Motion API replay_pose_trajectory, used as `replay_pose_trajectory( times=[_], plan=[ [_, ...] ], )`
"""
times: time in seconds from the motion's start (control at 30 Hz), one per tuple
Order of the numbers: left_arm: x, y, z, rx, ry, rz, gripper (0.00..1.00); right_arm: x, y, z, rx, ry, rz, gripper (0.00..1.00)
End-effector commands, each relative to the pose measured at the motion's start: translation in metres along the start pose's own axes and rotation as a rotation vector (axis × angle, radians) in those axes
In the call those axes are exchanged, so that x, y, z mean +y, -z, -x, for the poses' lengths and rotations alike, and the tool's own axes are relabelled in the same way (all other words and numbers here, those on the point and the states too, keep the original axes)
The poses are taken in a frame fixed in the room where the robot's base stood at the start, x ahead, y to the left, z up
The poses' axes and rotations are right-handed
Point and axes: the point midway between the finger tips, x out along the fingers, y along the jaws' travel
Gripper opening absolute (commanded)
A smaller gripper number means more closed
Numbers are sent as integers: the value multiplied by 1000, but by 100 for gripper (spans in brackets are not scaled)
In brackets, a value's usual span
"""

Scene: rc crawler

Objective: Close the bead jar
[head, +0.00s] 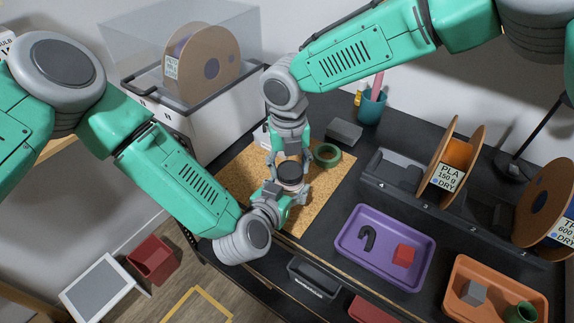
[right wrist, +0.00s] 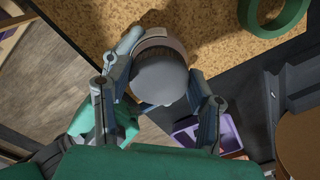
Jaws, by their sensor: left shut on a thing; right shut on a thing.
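The bead jar (head: 291,185) is upright over the cork mat (head: 240,172), mostly hidden by my grippers. Its dark round lid (head: 290,171) is on top; in the right wrist view the lid (right wrist: 160,80) looks grey, with a tan rim of the jar (right wrist: 158,42) behind it. My left gripper (head: 287,192) comes in low from the left and is shut on the jar body. My right gripper (head: 290,160) points down from above and is shut on the lid, its fingers on either side in the right wrist view (right wrist: 160,105). Whether the lid is fully seated cannot be told.
A green tape ring (head: 327,155) lies on the mat close right of the jar. A grey block (head: 345,131) and a teal cup (head: 371,107) stand behind. A spool rack (head: 400,192), purple tray (head: 350,248) and orange tray (head: 455,300) fill the right.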

Motion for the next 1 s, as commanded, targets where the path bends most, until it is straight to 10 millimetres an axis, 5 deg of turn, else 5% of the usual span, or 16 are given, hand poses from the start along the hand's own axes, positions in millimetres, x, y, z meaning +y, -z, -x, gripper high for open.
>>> replay_pose_trajectory(
  times=[0.23, 0.8, 1.0],
  plan=[
    [9, 2, 0, 2, -22, -1, 0, 13, 4, -1, 9, -19, -169, 13],
    [12, 1, 0, 0, -29, 0, 0, 4, -3, -2, 28, -16, -1695, 13],
    [13, 1, 1, -1, -30, -1, 0, 0, -4, -2, 29, -18, -1954, 12]
  ],
)
